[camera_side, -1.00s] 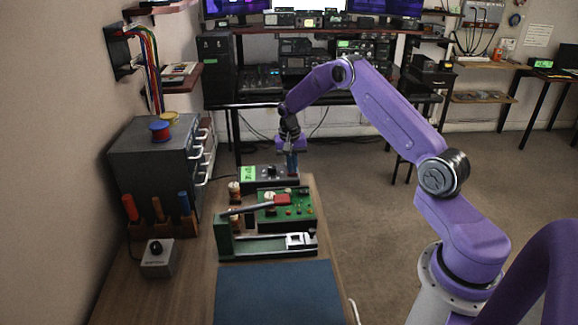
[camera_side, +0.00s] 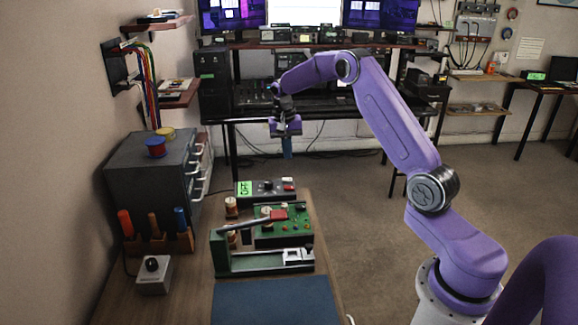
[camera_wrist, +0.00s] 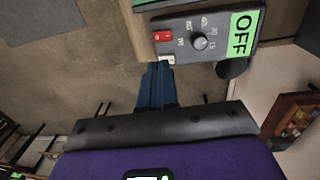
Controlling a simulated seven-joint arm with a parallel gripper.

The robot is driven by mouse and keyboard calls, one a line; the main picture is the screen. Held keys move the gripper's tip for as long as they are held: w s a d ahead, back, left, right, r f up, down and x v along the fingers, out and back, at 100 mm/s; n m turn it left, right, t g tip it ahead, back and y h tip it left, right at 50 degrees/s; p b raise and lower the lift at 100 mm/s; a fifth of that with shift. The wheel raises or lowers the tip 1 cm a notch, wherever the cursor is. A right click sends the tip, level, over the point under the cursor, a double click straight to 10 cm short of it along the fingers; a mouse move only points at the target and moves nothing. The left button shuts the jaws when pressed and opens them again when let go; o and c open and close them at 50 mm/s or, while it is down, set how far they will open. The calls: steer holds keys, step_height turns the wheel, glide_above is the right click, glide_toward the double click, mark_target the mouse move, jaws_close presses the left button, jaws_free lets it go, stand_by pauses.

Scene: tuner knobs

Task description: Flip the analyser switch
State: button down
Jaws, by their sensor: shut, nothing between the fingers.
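The analyser is a dark box (camera_side: 262,195) at the far end of the bench. Its green display (camera_wrist: 242,33) reads OFF in the wrist view. A red switch (camera_wrist: 162,36) sits at the end of its face away from the display, with a dark knob (camera_wrist: 198,43) between them. The red switch also shows in the side view (camera_side: 288,187). My gripper (camera_side: 287,157) is shut and empty, its blue fingers above and beyond the switch end of the box, apart from it. In the wrist view, the fingertips (camera_wrist: 158,66) point toward that end. Which way the switch is tilted is unclear.
A green circuit board (camera_side: 284,228) and a green fixture with a lever (camera_side: 255,265) stand nearer on the bench. A grey drawer cabinet (camera_side: 150,175) is at left. The air around my gripper is clear; a monitor desk stands behind.

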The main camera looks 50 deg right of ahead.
steer(key=shift+w+a+r, duration=0.1)
steer(key=shift+a+r, duration=0.05)
steer(key=shift+r, duration=1.35)
steer(key=s+a+r+n, duration=0.3)
steer(key=s+a+n, duration=0.25)
steer(key=a, duration=0.55)
steer(key=s+a+r+n, duration=0.2)
steer(key=s+a+n, duration=0.2)
steer(key=s+a, duration=0.45)
steer(key=s+a+r+n, duration=0.1)
steer(key=s+a+n, duration=0.5)
steer(key=s, duration=0.6)
steer(key=s+d+f+n+y, duration=0.1)
steer(key=s+n, duration=0.5)
steer(key=s, duration=0.8)
steer(key=shift+s+d+f+t, duration=0.25)
steer(key=shift+d+f+t, duration=0.15)
steer(key=shift+d+f, duration=0.1)
